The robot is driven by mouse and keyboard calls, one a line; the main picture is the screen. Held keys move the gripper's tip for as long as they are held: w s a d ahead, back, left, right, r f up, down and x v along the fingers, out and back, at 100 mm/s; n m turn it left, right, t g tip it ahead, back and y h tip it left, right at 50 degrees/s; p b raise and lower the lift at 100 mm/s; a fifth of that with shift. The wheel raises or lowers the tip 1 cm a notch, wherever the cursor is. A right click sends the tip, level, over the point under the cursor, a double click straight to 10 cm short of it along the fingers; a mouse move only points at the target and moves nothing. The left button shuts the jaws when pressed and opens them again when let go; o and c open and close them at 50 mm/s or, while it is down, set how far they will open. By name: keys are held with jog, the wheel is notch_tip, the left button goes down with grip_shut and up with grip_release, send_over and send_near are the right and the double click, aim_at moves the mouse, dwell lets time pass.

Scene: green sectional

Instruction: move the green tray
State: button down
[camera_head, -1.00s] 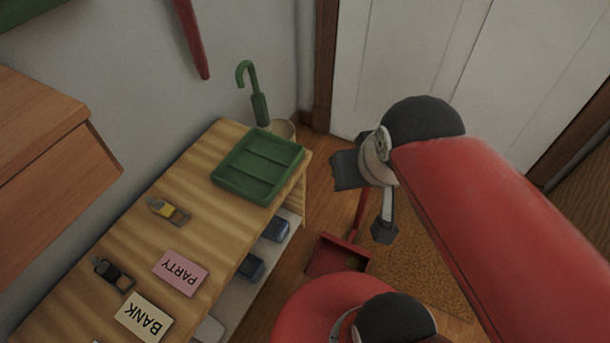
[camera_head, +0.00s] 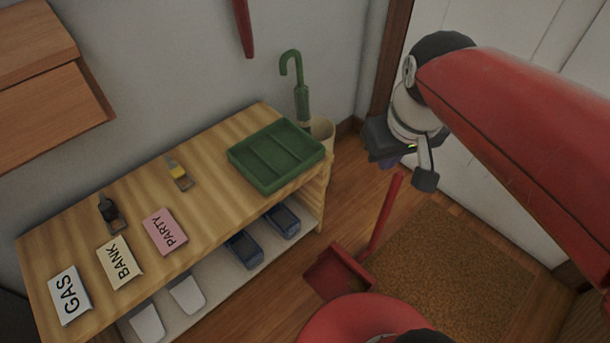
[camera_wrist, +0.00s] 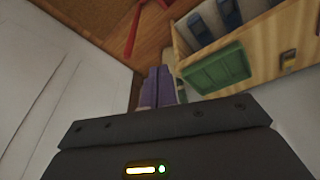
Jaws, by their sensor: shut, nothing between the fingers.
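The green tray (camera_head: 276,155) lies on the right end of the wooden shelf top in the head view. It is shallow, with raised rims and divided compartments, and looks empty. In the wrist view the tray (camera_wrist: 217,70) shows right of the fingers, on the shelf end. My gripper (camera_wrist: 159,88) shows purple fingers, shut together with nothing between them. In the head view my gripper (camera_head: 385,155) hangs to the right of the tray, clear of it, and its fingertips are largely hidden.
The wooden shelf (camera_head: 215,160) also holds GAS, BANK and PARTY cards and two small items. A green umbrella (camera_head: 296,85) stands in a bin behind the tray. A red dustpan (camera_head: 338,272) stands on the floor. A brown mat (camera_head: 440,265) lies right of it.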

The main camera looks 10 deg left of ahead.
aim_at(271, 155)
jog(key=w+a+f+n+g+b, duration=0.35)
jog(key=w+a+f+n, duration=0.4)
jog(key=a, duration=0.55)
jog(key=shift+m+h, duration=0.3)
jog(key=shift+m, duration=0.65)
jog(key=f+b, duration=0.1)
jog(key=f, duration=0.3)
jog(key=w+a+f+b, duration=0.1)
jog(key=f, duration=0.3)
jog(key=w+f+b, duration=0.1)
jog(key=f, duration=0.2)
jog(key=shift+w+a+f, duration=0.1)
jog(key=shift+a+f, duration=0.25)
jog(key=shift+f, duration=0.05)
jog(key=shift+w+a, duration=0.5)
jog(key=shift+a, duration=0.05)
jog(key=shift+r, duration=0.1)
jog(key=shift+w+a+r, duration=0.1)
jog(key=shift+w+a, duration=0.15)
jog(key=shift+a, duration=0.05)
jog(key=w+a+p, duration=0.6)
jog(key=a, duration=0.1)
jog(key=shift+w+a, duration=0.2)
jog(key=shift+w, duration=0.1)
jog(key=shift+w+a, duration=0.25)
jog(key=shift+a, duration=0.05)
